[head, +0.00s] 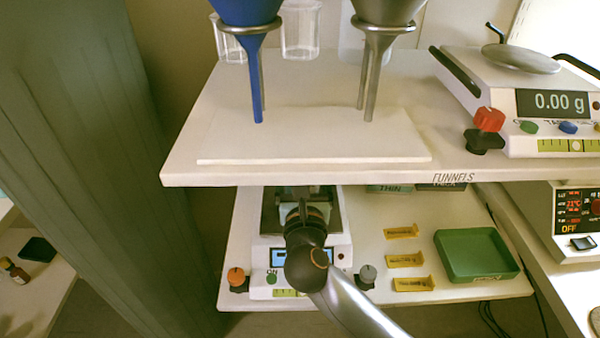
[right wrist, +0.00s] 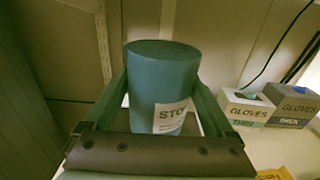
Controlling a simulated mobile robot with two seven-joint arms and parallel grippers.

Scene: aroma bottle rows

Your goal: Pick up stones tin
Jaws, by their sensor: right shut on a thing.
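The stones tin (right wrist: 163,62) is a dark teal cylinder with a white label beginning "STO", seen upright in the right wrist view. My right gripper (right wrist: 160,105) is shut on it, one finger on each side. In the head view, my right arm reaches in under the upper shelf, and my right gripper (head: 302,194) is over the lower scale (head: 340,240). The tin itself is hidden there by the shelf and my wrist. I cannot tell whether its base touches anything. My left gripper is not in view.
The upper shelf (head: 310,176) overhangs my right gripper and holds a blue funnel (head: 257,80), a grey funnel (head: 372,80) and a scale (head: 560,95). A green tray (head: 478,255) and yellow tags (head: 404,261) lie right of the lower scale. Glove boxes (right wrist: 246,108) show in the wrist view.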

